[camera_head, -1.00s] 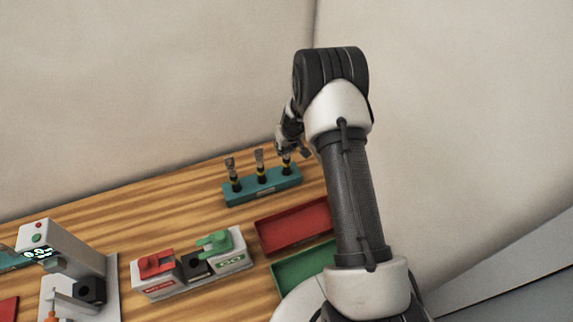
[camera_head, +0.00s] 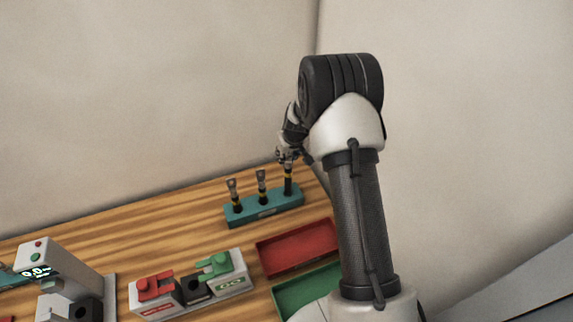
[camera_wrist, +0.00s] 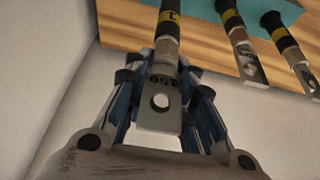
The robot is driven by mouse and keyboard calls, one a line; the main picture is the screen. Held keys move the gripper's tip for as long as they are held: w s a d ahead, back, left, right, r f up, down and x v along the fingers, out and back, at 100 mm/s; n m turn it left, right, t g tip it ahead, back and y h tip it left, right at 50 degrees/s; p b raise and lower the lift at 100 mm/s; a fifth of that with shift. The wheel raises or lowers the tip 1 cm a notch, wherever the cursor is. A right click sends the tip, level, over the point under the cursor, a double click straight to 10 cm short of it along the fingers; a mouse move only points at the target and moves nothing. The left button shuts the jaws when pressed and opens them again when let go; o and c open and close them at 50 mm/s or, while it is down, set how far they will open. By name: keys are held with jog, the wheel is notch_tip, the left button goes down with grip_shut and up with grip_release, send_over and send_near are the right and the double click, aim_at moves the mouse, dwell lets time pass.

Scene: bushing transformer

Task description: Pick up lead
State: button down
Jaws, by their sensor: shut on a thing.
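My gripper (camera_head: 288,156) is shut on the flat metal lug end of the rightmost lead (camera_head: 288,183). In the wrist view, the lug of this lead (camera_wrist: 160,122) with its round hole sits between the fingers of my gripper (camera_wrist: 160,95). The lead has a dark shaft and a yellow band, and stands roughly upright. More of its dark shaft shows above the teal rack (camera_head: 264,213) than on the other two leads. Its lower end is hidden, so I cannot tell if it is clear of the rack.
Two other leads (camera_head: 234,194) (camera_head: 262,184) stand in the rack. In front are a red tray (camera_head: 298,247), a green tray (camera_head: 307,290) and a fixture with red and green parts (camera_head: 192,287). A device with a display (camera_head: 65,265) stands at left. Walls rise behind.

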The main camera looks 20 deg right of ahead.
notch_tip(320, 180, up, 21)
jog(key=p, duration=0.3)
jog(key=shift+p, duration=0.35)
jog(key=shift+f, duration=0.15)
dwell(0.4)
